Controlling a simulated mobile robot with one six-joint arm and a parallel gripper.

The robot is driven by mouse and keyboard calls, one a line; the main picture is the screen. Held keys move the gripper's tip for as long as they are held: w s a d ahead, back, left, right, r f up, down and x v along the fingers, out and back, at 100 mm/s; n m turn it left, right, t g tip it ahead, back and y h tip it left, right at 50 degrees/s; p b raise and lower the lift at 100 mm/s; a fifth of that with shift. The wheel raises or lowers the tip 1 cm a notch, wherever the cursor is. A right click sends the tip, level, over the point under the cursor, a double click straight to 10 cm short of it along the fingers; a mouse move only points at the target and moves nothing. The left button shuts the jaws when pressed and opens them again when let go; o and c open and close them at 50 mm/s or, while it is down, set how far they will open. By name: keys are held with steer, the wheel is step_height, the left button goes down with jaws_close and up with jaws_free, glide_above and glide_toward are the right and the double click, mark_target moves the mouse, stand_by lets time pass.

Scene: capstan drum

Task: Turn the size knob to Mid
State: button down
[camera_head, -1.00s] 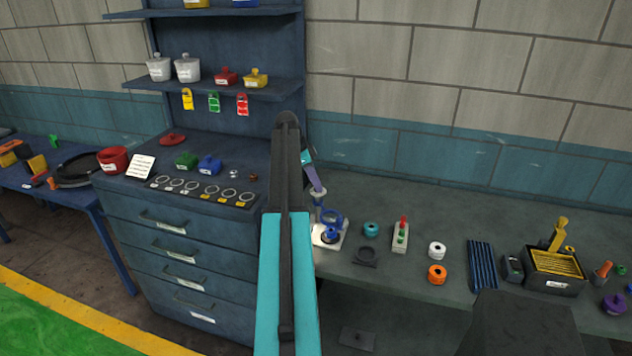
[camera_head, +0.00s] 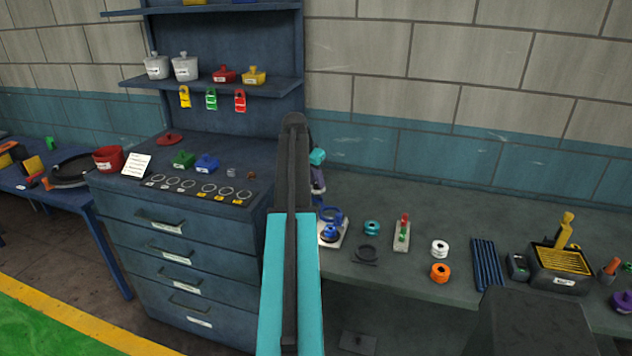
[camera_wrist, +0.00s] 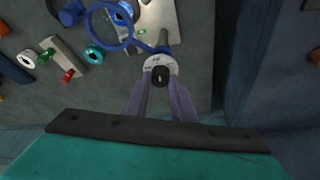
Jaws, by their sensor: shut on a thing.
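The size knob (camera_wrist: 160,76) is a dark knob in a round white dial with small markings, at the middle of the wrist view. The markings are too small to read, so I cannot tell which setting it points at. My gripper (camera_wrist: 163,88) has its two grey-purple fingers shut on the knob. A white base plate (camera_wrist: 165,22) with blue parts lies beside the dial, and a blue ring (camera_wrist: 108,28) stands out on its left. In the head view my arm hides most of the gripper and the dial; the white plate (camera_head: 333,236) shows just right of the arm.
A teal spool (camera_head: 371,228), a dark ring stand (camera_head: 367,253), a white spool (camera_head: 439,248) and an orange spool (camera_head: 440,272) stand on the bench right of the plate. A blue drawer cabinet (camera_head: 180,255) stands close on the left.

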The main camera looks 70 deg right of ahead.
steer(key=shift+s+n+t, duration=0.1)
steer(key=shift+n+t, duration=0.5)
steer(key=shift+n, duration=0.7)
steer(key=shift+r+n, duration=0.1)
steer(key=shift+n, duration=0.2)
steer(key=c, duration=1.5)
jaws_free()
steer(key=shift+c, duration=0.2)
steer(key=shift+b, duration=0.3)
steer(key=b+v, duration=0.3)
steer(key=v, duration=1)
steer(key=shift+a+r, duration=0.2)
steer(key=shift+r, duration=0.15)
